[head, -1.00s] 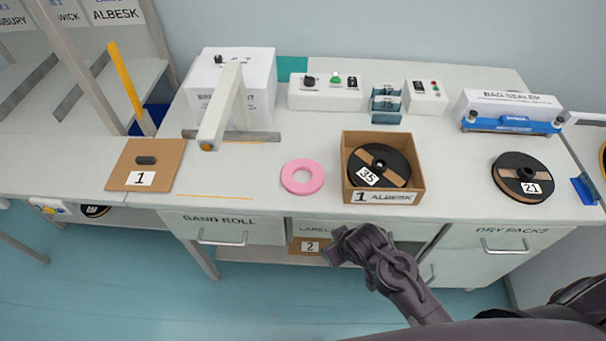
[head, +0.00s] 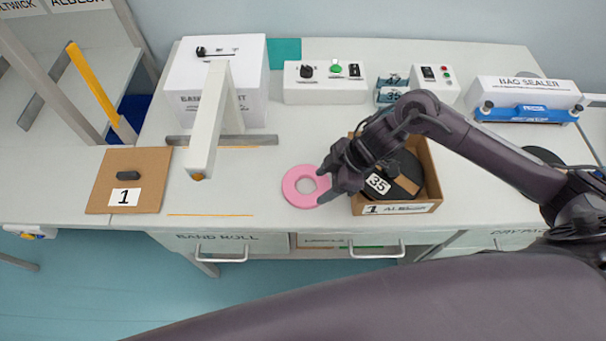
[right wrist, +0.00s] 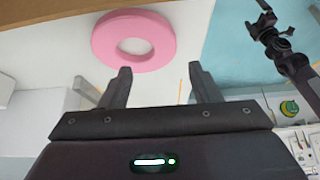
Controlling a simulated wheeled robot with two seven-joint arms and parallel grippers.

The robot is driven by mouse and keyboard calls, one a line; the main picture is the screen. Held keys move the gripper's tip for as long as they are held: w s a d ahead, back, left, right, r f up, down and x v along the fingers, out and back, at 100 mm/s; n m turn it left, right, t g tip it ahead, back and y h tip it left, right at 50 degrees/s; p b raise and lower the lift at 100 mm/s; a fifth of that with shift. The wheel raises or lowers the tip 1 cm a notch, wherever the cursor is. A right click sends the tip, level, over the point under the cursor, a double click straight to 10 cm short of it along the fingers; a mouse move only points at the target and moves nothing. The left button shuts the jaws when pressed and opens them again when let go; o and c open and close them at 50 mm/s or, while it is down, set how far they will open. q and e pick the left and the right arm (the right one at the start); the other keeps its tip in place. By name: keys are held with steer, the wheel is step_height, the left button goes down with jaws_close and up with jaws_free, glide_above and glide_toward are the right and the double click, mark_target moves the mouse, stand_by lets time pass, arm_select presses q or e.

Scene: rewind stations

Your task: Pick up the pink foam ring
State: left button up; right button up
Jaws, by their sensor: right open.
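The pink foam ring (head: 292,193) lies flat on the bench, just left of the open cardboard box. It also shows in the right wrist view (right wrist: 105,42), just beyond the fingertips. My right gripper (head: 325,187) is open at the ring's right side, with nothing between its fingers (right wrist: 160,75). In the head view it overlaps the ring's right edge; I cannot tell if it touches. A dark arm end, apparently my left gripper (right wrist: 270,28), shows small at the upper right of the wrist view; its jaws are unclear.
The cardboard box (head: 415,207) with a black reel marked 35 (head: 405,165) stands right beside the gripper, partly hidden by my arm. A white arm-like bench unit (head: 208,130) stands left of the ring. A brown board (head: 150,190) lies further left. Bench between is clear.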

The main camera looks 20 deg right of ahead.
mark_target(307, 200)
steer(key=shift+s+a+f+p, duration=0.2)
steer(key=shift+a+f, duration=0.25)
steer(key=shift+f, duration=0.15)
steer(key=shift+s+a+f+p, duration=0.2)
steer(key=shift+a+f, duration=0.2)
steer(key=shift+f, duration=0.15)
steer(key=x, duration=0.3)
steer(key=shift+w+f+p, duration=0.25)
steer(key=shift+f+p, duration=0.05)
steer(key=shift+f, duration=0.1)
steer(key=shift+a+f, duration=0.1)
steer(key=shift+f, duration=0.1)
steer(key=c, duration=0.8)
arm_select(q)
steer(key=shift+s+r, duration=0.65)
steer(key=shift+s, duration=0.15)
arm_select(e)
steer(key=shift+c, duration=1.3)
